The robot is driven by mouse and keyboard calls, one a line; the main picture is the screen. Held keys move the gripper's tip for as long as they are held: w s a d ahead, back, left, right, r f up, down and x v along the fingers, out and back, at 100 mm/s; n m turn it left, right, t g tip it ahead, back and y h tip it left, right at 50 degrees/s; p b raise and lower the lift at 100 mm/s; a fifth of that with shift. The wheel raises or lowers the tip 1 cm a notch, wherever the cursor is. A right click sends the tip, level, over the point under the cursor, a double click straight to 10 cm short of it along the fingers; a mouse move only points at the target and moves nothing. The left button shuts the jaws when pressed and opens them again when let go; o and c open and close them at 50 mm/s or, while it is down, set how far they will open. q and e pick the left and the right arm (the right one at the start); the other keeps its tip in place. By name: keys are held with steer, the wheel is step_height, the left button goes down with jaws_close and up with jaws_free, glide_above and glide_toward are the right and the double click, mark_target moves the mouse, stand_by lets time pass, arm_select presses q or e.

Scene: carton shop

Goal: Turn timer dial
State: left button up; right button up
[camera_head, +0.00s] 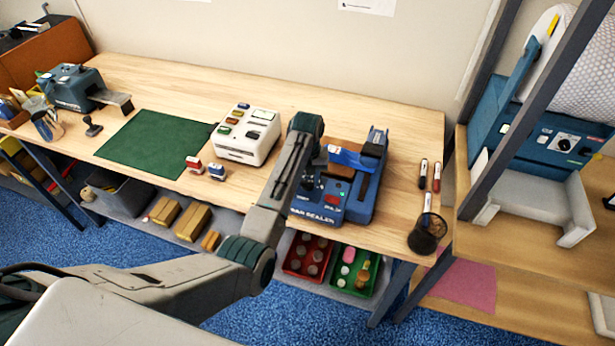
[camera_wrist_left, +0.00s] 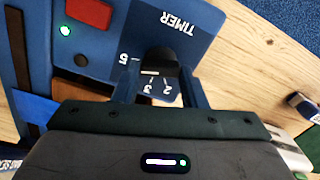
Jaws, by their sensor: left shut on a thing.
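The blue bar sealer (camera_head: 335,215) stands on the wooden bench, at the middle right of the head view. In the left wrist view its panel shows the word TIMER (camera_wrist_left: 178,23) and a dark timer dial (camera_wrist_left: 160,60). White marks 5, 3 and 2 show by the dial, and a pale line shows on the dial near the 3. My left gripper (camera_wrist_left: 160,84) is shut on the dial, one finger on each side. In the head view my left gripper (camera_head: 308,184) is over the sealer's left side, and the arm hides the dial. My right gripper is out of view.
A green lamp (camera_wrist_left: 65,30) is lit on the sealer, near a red switch (camera_wrist_left: 88,12). A white box with coloured buttons (camera_head: 245,135) stands left of the arm. Markers (camera_head: 423,174) and a black mesh cup (camera_head: 427,236) are at the right. The green mat (camera_head: 155,140) is clear.

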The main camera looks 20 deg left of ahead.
arm_select(q)
steer(key=n, duration=0.5)
steer(key=shift+a+n, duration=0.1)
steer(key=shift+n, duration=0.2)
steer(key=n, duration=0.5)
steer(key=shift+s, duration=0.15)
steer(key=n, duration=0.5)
steer(key=shift+s+a+n, duration=0.1)
steer(key=shift+n, duration=0.3)
steer(key=n, duration=0.4)
steer(key=shift+s+n, duration=0.1)
steer(key=shift+n, duration=0.3)
steer(key=o, duration=1)
